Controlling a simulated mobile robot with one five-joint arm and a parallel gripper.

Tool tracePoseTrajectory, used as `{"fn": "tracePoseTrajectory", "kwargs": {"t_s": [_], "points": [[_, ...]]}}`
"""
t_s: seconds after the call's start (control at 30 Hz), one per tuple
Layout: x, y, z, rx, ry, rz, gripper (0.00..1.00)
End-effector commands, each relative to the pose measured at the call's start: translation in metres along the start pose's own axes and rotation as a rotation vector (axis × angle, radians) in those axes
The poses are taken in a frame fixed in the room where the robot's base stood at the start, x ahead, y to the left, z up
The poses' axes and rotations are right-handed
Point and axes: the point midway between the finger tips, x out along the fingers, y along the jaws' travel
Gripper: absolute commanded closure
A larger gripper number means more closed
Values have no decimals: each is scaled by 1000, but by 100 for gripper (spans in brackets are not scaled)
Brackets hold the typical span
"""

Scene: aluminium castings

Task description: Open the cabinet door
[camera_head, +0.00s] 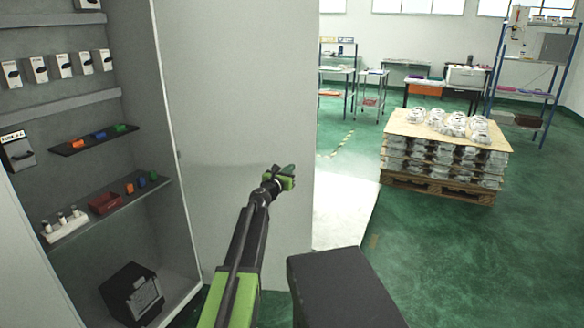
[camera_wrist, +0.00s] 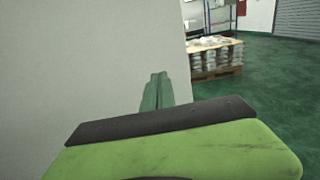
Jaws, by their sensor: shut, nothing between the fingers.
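The cabinet (camera_head: 70,150) stands at the left of the head view with its inside showing. Its grey door (camera_head: 230,110) is swung well out to the right of the opening. In the wrist view the door (camera_wrist: 90,70) fills the left side, with its free edge near the middle. My gripper (camera_head: 288,173) is in front of the door's face, near its free edge. The fingers show in the wrist view (camera_wrist: 155,92), shut together with nothing between them. I cannot tell if they touch the door. No handle shows on the visible face.
A pallet of castings (camera_head: 445,155) stands on the green floor to the right. Workbenches and a blue rack (camera_head: 530,75) stand behind. Floor between door and pallet is clear.

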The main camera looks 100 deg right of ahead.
Motion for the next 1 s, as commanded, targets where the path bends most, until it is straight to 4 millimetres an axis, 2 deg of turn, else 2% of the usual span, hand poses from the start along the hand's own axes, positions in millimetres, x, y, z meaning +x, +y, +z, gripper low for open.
{"fn": "tracePoseTrajectory", "kwargs": {"t_s": [0.03, 0.1, 0.33, 0.5, 0.83, 0.93, 0.97, 1.0], "points": [[-20, -7, 0, 0, 0, 1, 100], [-38, -13, 0, 0, 0, 0, 100], [-84, -28, 0, 0, 0, 0, 100], [-98, -32, 0, 0, 0, 0, 100], [-98, -32, 0, 0, 0, 1, 100], [-106, -16, 0, 33, 7, 12, 100], [-111, -4, -1, 57, 13, 20, 100], [-122, 15, -2, 104, 24, 31, 100]]}}
